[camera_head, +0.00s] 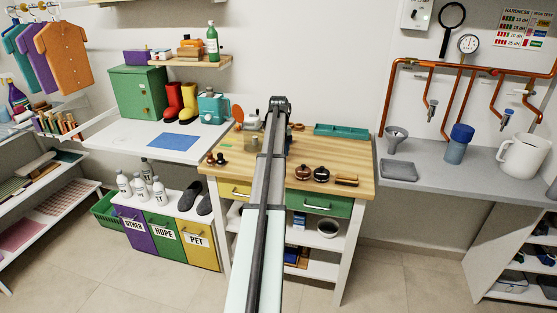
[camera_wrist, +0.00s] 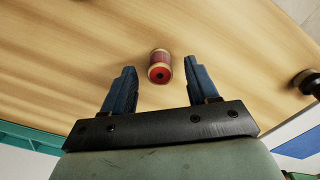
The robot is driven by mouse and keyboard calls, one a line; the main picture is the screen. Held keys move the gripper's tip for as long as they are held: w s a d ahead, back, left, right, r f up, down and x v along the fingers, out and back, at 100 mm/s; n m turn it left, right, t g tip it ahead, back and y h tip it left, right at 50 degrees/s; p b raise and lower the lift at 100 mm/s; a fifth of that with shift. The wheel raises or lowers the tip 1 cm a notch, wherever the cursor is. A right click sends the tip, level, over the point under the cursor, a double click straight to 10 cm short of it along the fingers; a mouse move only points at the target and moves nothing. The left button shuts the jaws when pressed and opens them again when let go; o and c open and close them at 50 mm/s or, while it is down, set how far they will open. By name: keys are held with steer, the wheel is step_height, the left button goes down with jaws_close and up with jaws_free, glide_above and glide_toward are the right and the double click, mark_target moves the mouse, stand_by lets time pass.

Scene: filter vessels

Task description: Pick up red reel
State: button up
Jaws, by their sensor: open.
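The red reel (camera_wrist: 159,68) is a small spool with pale rims and a dark centre hole. It lies on the wooden worktop (camera_wrist: 80,60) in the wrist view, its holed end facing me. My gripper (camera_wrist: 160,74) is open and empty, with a blue-grey finger to the left and right of the reel and a clear gap on each side. I cannot tell the height of the fingertips above the wood. In the head view my arm reaches over the wooden bench (camera_head: 340,167); I cannot make out the reel or the fingers there.
A teal tray (camera_head: 341,131) is at the bench's back right. Dark round-topped items (camera_head: 303,172) and a brush (camera_head: 346,181) are near the front edge. A dark knob (camera_wrist: 308,82) is at the wrist view's right edge. The wood around the reel is bare.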

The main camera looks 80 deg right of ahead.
steer(key=shift+c, duration=0.2)
jaws_close()
stand_by(0.4)
